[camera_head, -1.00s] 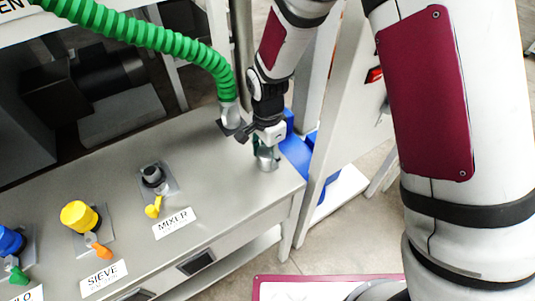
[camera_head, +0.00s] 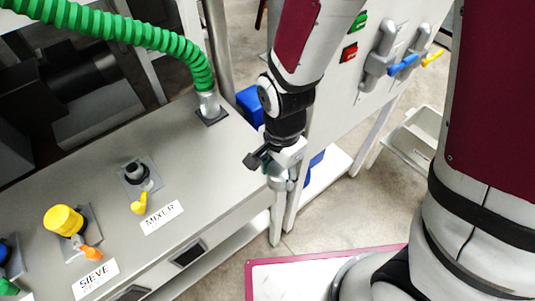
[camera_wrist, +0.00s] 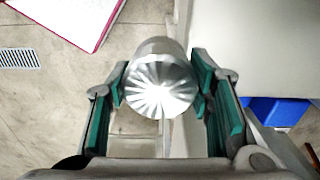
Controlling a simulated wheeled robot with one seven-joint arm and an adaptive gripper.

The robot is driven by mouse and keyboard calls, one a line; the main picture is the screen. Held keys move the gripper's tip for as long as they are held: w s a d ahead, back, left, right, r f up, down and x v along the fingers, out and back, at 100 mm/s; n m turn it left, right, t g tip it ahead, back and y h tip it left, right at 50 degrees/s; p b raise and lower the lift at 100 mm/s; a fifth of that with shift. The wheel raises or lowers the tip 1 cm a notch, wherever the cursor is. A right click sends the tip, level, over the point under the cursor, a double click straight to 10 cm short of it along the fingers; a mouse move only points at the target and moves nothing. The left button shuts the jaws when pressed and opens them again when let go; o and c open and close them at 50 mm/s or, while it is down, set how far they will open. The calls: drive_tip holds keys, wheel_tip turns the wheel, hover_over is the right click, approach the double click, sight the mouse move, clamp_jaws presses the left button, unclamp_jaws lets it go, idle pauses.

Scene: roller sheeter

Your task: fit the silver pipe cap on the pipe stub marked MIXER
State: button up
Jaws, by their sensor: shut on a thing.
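My gripper (camera_head: 280,170) is shut on the silver pipe cap (camera_wrist: 160,85), a ribbed round cap between the green-padded fingers in the wrist view. In the head view the cap (camera_head: 283,183) hangs below the fingers at the bench's right corner, partly covered by them. The MIXER pipe stub (camera_head: 134,170) is a short dark-grey upright stub on a square plate, open on top, with a yellow handle beside it. Its MIXER label (camera_head: 162,217) lies in front. My gripper is well to the right of the stub and apart from it.
A green hose (camera_head: 150,37) ends in a fitting behind the stub. A yellow-capped SIEVE stub (camera_head: 63,220) with an orange handle stands at left. A panel (camera_head: 365,75) with buttons and levers is right of my gripper. The bench between the MIXER stub and my gripper is clear.

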drive_tip(key=shift+s+d, duration=0.3)
drive_tip(key=shift+s, duration=0.35)
drive_tip(key=shift+r, duration=0.15)
drive_tip(key=shift+r+p, duration=0.65)
drive_tip(key=shift+p, duration=0.1)
